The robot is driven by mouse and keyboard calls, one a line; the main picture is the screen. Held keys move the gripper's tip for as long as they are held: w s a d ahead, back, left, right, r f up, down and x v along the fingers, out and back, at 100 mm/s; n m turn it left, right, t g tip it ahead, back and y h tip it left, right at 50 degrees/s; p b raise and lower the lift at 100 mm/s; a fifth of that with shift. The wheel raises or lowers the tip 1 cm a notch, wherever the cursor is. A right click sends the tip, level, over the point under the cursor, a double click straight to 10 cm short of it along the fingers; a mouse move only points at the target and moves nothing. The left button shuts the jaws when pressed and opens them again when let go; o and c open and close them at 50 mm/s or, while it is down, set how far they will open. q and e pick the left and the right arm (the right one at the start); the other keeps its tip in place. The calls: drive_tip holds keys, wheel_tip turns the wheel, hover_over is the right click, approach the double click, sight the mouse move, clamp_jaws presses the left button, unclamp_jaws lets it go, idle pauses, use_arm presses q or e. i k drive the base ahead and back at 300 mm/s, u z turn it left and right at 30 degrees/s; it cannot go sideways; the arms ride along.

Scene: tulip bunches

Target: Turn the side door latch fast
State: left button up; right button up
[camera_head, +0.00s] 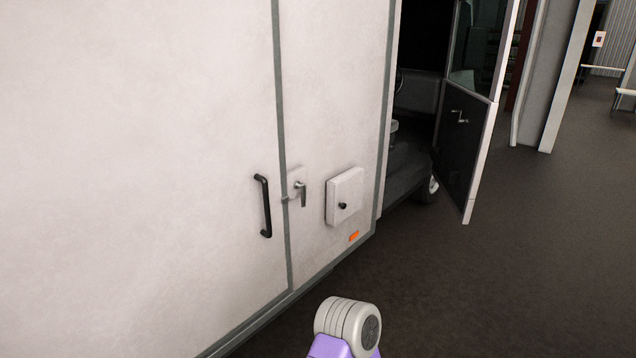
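The side door (140,160) is a large off-white panel of a vehicle body, bordered on its right by a grey seal. The side door latch (302,192) is a small metal lever on a pale plate, just right of that seal, with its lever hanging roughly straight down. A black vertical grab handle (264,206) is on the panel left of the latch. A grey and purple link of my arm shows at the bottom edge, well below the latch. Neither of my grippers shows in this view.
A square white box with a black knob (345,196) sticks out right of the latch. An orange marker light (354,236) is below it. The cab door (467,145) stands open at the right. The dark floor (480,290) is clear at the lower right.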

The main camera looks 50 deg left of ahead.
sight(297, 184)
drive_tip(key=u, duration=0.75)
drive_tip(key=i, duration=1.3)
drive_tip(key=u, duration=1.3)
